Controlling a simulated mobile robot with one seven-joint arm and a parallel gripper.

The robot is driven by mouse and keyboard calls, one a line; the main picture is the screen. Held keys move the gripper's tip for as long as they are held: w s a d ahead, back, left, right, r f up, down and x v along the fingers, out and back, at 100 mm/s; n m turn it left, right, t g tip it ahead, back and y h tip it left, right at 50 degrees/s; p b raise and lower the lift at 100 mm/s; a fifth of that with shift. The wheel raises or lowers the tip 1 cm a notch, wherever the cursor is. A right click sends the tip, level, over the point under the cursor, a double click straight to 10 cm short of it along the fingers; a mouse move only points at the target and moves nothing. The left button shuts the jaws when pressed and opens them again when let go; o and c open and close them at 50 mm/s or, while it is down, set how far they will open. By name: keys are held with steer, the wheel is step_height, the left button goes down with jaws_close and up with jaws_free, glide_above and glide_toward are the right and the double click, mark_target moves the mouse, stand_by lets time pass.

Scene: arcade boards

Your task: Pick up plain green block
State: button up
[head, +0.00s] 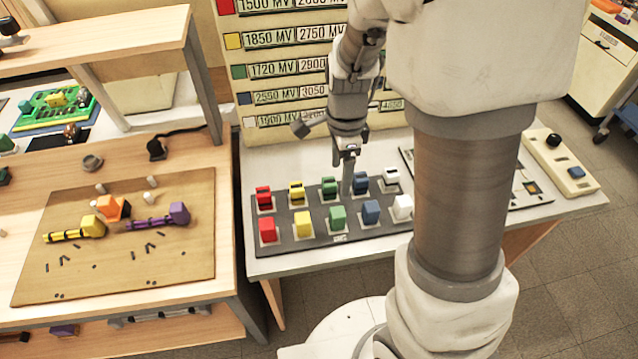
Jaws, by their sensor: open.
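The plain green block (338,217) sits in the front row of a dark board (318,239) on the white table, between a yellow block (303,224) and a blue block (371,212). A second green block (329,187) with a dark top stands behind it in the back row. My gripper (346,180) points down over the board, just behind and slightly right of the plain green block as seen here. It is open, with nothing visible between the fingers. The exact height of the fingertips above the board is hard to tell.
Red blocks (268,229) stand at the board's left end and white blocks (402,207) at its right. A chart panel (285,70) rises behind. A wooden table (110,300) with toy parts is at left. A beige controller (558,165) lies at right.

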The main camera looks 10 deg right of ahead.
mark_target(338, 212)
step_height(338, 212, down, 18)
steer(key=b, duration=0.3)
steer(key=shift+r, duration=0.15)
steer(key=shift+c, duration=0.3)
jaws_close()
